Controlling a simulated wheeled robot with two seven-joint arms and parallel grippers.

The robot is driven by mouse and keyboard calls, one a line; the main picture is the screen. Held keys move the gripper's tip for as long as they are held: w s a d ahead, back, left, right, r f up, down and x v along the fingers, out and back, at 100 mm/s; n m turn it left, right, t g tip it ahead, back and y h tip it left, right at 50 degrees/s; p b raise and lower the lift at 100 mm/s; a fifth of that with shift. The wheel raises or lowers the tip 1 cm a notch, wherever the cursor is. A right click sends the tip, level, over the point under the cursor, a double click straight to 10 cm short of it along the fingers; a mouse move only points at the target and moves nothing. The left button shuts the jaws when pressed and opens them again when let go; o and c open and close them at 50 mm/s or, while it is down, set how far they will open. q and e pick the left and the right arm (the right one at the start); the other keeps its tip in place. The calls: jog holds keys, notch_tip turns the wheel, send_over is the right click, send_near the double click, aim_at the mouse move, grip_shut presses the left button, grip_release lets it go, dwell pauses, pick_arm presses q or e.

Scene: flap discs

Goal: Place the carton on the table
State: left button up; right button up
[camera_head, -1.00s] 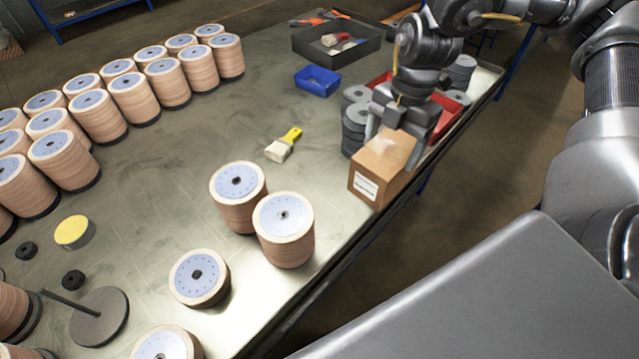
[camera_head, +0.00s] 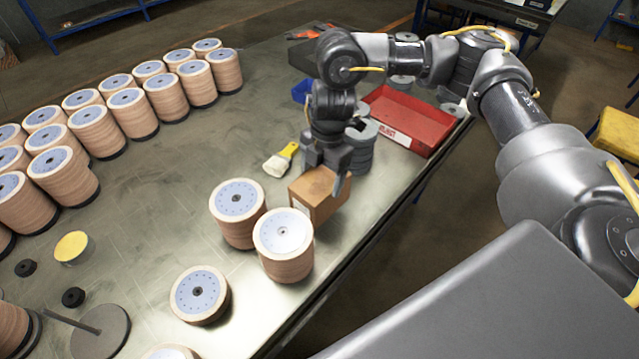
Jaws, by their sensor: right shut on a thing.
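The brown cardboard carton (camera_head: 318,195) is at the middle of the view, just behind and right of the nearer stacks of flap discs. My right gripper (camera_head: 326,174) is shut on the carton from above, with its fingers on the carton's upper part. The carton is over the table (camera_head: 150,190), near its right edge. I cannot tell whether its bottom touches the tabletop. My left gripper is not in view.
Two disc stacks (camera_head: 283,245) stand close in front of the carton. A yellow-handled brush (camera_head: 281,160) lies to its left. Grey disc stacks (camera_head: 360,150) and a red tray (camera_head: 410,120) are behind. The table's middle left is clear.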

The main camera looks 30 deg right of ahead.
jog(key=shift+w+a+f, duration=0.1)
jog(key=shift+a+f, duration=0.1)
notch_tip(320, 180, down, 2)
jog(key=shift+p, duration=0.45)
jog(key=shift+w+f, duration=0.1)
jog(key=shift+f, duration=0.45)
jog(key=shift+f, duration=0.1)
jog(key=o, duration=1.7)
jog(key=shift+f, duration=0.1)
jog(key=r, duration=0.4)
jog(key=d+r+b, duration=0.1)
jog(key=r, duration=0.7)
jog(key=shift+w+d+r, duration=0.1)
jog(key=shift+w+d, duration=0.1)
jog(key=shift+d, duration=0.2)
